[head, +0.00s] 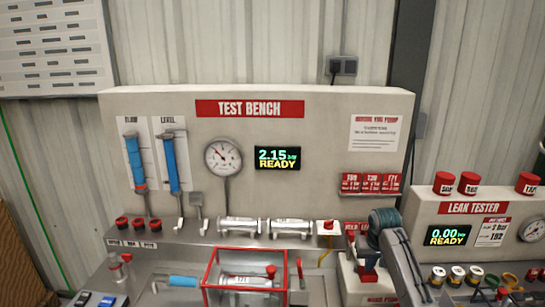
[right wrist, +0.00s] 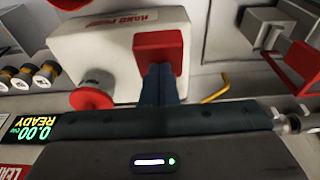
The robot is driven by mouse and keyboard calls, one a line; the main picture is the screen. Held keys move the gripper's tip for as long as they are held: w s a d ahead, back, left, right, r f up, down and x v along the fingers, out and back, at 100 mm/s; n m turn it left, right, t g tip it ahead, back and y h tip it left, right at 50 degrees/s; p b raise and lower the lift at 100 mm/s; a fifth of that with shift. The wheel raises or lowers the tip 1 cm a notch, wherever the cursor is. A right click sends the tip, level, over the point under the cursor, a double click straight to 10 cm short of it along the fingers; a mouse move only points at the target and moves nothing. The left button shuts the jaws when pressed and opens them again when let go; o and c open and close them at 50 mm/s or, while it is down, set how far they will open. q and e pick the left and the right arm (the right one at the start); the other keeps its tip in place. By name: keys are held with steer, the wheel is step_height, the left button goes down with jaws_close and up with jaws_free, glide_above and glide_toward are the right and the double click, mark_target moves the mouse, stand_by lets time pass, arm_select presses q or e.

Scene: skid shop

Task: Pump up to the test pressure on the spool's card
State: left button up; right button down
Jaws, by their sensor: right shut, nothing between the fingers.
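The test bench (head: 249,108) has a round pressure gauge (head: 223,157) and a display (head: 277,158) reading 2.15 bar, READY. A metal spool (head: 243,282) lies inside a red-framed cage (head: 208,275) at the front. Red tags (head: 371,184) hang at the bench's right; their small print is hard to read. The white hand pump (right wrist: 75,42) has a red block (right wrist: 158,50) and a round red knob (right wrist: 92,97). My right gripper (right wrist: 160,70) is shut and empty, its fingertips at the red block; whether they press it I cannot tell. My left gripper is not in view.
A leak tester (head: 474,208) with a display reading 0.00 stands at the right, with red caps on top and several fittings in front. Metal spools (head: 290,227) lie on the bench shelf.

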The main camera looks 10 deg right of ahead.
steer(key=shift+r, duration=0.25)
step_height(320, 180, up, 7)
stand_by(0.8)
